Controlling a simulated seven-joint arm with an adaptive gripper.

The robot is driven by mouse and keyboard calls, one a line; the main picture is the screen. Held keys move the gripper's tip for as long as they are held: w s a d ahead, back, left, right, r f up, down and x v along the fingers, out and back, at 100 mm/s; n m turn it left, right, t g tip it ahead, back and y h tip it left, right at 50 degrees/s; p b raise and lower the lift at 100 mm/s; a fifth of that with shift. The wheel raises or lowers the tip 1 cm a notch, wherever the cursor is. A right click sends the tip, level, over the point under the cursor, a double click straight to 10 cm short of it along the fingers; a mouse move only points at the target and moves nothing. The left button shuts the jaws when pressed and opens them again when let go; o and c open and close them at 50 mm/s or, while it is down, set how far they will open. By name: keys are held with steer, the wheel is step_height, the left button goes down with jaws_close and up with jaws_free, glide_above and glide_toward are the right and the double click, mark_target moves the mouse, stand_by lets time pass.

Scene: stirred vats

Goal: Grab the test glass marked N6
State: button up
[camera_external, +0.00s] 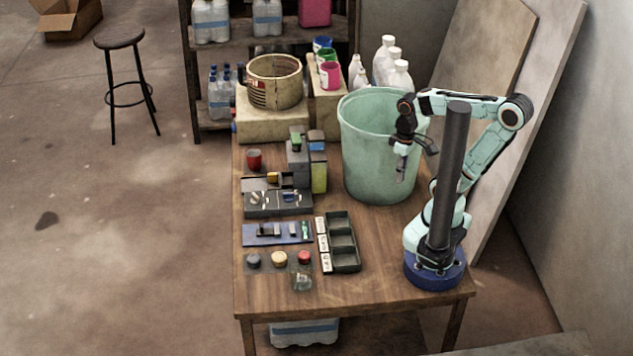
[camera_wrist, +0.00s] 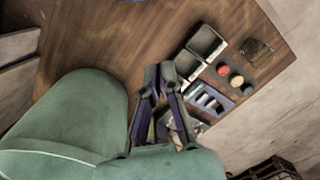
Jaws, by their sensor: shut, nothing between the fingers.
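I cannot read an N6 mark anywhere, so I cannot tell which item is that test glass. A clear glass jar (camera_external: 302,278) stands near the table's front edge, by the red round piece; a glassy square shape (camera_wrist: 257,50) shows beyond the tray in the wrist view. A dark tray (camera_external: 357,254) with three compartments has white labels along its left side, too small to read; it also shows in the wrist view (camera_wrist: 188,66). My gripper (camera_external: 401,178) hangs pointing down in front of the green vat, shut and empty. Its fingers are together in the wrist view (camera_wrist: 160,72).
The large green vat (camera_external: 365,165) stands close behind my gripper. A blue board (camera_external: 262,240) with small parts lies left of the tray. Grey, yellow and red (camera_external: 304,257) round pieces sit in front.

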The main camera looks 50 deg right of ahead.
steer(key=o, duration=1.4)
